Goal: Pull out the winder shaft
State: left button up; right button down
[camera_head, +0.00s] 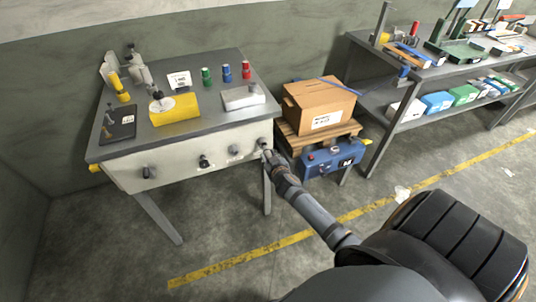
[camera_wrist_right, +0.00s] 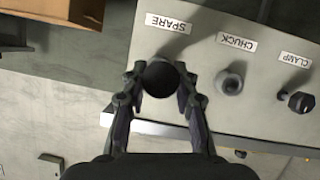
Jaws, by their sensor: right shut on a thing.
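The pale front panel (camera_head: 185,160) of the grey-topped bench carries a row of dark knobs or shaft ends. My right gripper (camera_head: 266,152) is at the panel's right end. In the right wrist view my right gripper (camera_wrist_right: 160,88) is shut on a dark round knob (camera_wrist_right: 161,77), close to the label SPARE (camera_wrist_right: 166,22). I cannot tell how far this knob stands out of the panel. Beside it are a knob labelled CHUCK (camera_wrist_right: 231,80) and a knob labelled CLAMP (camera_wrist_right: 298,101). Another knob (camera_head: 149,172) sits at the panel's left end; I cannot read a winder label. My left gripper is not in view.
On the bench top are a yellow block (camera_head: 175,110), green, blue and red spools, and a dark tablet-like plate (camera_head: 118,123). A cardboard box (camera_head: 318,104) on a pallet and a blue case (camera_head: 333,158) stand close right of the gripper. The floor before the bench is clear.

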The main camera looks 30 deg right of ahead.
jog(key=shift+s+a, duration=0.25)
jog(key=shift+s, duration=0.8)
jog(key=s, duration=0.3)
jog(key=shift+a, duration=0.35)
